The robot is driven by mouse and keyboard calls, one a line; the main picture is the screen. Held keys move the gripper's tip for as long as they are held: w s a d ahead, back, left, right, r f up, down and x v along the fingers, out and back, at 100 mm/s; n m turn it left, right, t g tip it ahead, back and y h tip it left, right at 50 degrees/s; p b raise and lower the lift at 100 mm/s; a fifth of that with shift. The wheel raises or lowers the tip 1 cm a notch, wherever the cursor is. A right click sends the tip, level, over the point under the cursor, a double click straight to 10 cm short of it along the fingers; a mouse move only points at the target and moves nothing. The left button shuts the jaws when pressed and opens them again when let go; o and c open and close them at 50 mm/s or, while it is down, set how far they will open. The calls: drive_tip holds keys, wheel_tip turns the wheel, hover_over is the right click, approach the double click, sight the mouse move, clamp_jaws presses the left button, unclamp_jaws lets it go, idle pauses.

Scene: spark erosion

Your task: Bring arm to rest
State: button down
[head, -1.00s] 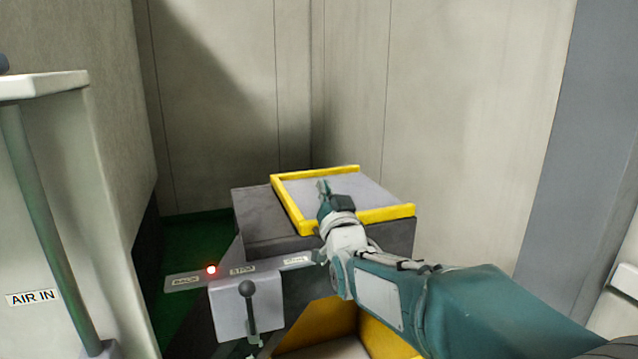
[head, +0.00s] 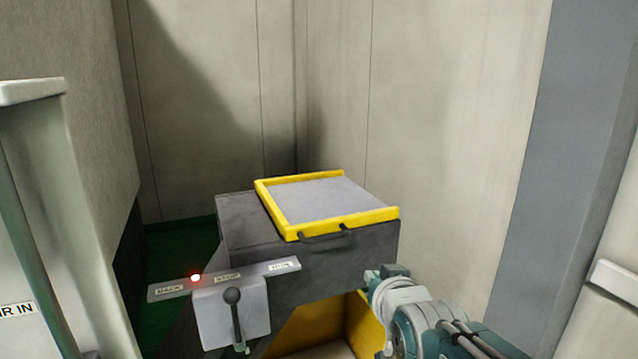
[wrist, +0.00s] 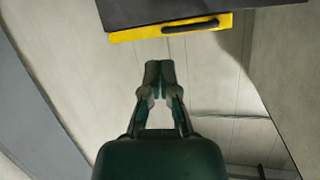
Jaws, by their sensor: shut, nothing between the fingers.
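My gripper (wrist: 159,78) is shut and empty in the wrist view, its two dark green fingers together at the tips. In the head view my arm is low at the bottom right, in front of the dark grey machine block. The fingertips are hard to make out there. The block carries a tray with a yellow rim (head: 345,227) and a grey top. The rim with its dark handle also shows in the wrist view (wrist: 140,33), ahead of and apart from the fingers.
A yellow-sided opening (head: 318,326) is under the block. Pale walls stand behind and to the right.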

drive_tip(key=s+d+f+g+h, duration=0.1)
drive_tip(key=s+d+f+g, duration=0.2)
drive_tip(key=s, duration=0.7)
drive_tip(key=s+d+f+g+h, duration=0.1)
drive_tip(key=s+d+f+g, duration=0.2)
drive_tip(key=s, duration=0.7)
wheel_tip(320, 180, down, 3)
drive_tip(key=shift+d+f+g, duration=0.15)
drive_tip(key=shift+g, duration=1.05)
